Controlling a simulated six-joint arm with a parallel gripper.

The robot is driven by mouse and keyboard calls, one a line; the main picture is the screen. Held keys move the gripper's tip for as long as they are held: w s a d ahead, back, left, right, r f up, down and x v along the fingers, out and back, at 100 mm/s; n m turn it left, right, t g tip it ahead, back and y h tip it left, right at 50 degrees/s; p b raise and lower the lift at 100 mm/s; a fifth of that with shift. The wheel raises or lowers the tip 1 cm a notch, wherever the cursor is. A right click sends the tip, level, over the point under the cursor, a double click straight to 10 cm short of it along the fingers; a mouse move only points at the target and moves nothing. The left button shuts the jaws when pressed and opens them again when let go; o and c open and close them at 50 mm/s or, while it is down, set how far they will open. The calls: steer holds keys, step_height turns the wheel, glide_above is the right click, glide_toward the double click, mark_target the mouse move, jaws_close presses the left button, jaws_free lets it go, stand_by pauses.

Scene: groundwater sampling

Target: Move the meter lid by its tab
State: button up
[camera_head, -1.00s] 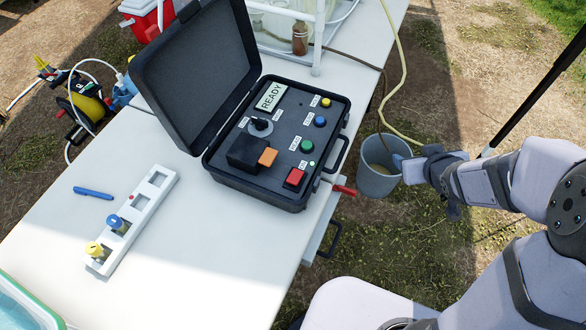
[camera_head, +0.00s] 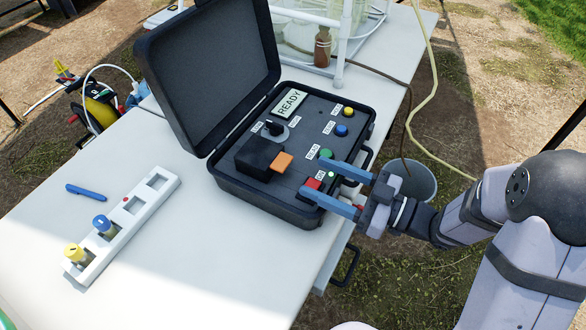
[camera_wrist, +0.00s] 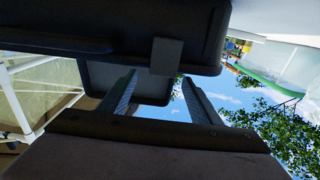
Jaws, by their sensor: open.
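The black meter case (camera_head: 232,190) stands open on the white table. On its panel is a black block-like lid (camera_head: 258,157) with an orange tab (camera_head: 282,162) on its right side. My gripper (camera_head: 322,178) is open and empty. Its two blue-grey fingers reach in from the right over the case's right edge, near the red button (camera_head: 313,184) and right of the orange tab, apart from it. In the wrist view, the fingers (camera_wrist: 158,78) stand apart with the dark case (camera_wrist: 120,35) filling the upper part; the tab cannot be made out there.
The raised case cover (camera_head: 210,75) stands at the panel's left. A white vial rack (camera_head: 150,200) with a blue-capped and a yellow-capped vial, and a blue pen (camera_head: 86,192), lie at the left. A brown bottle (camera_head: 322,47) stands behind. A bucket (camera_head: 423,183) stands beyond the table edge.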

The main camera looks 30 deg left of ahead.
mark_target(288, 164)
steer(key=shift+a+p, duration=0.3)
steer(key=shift+a, duration=3.35)
jaws_close()
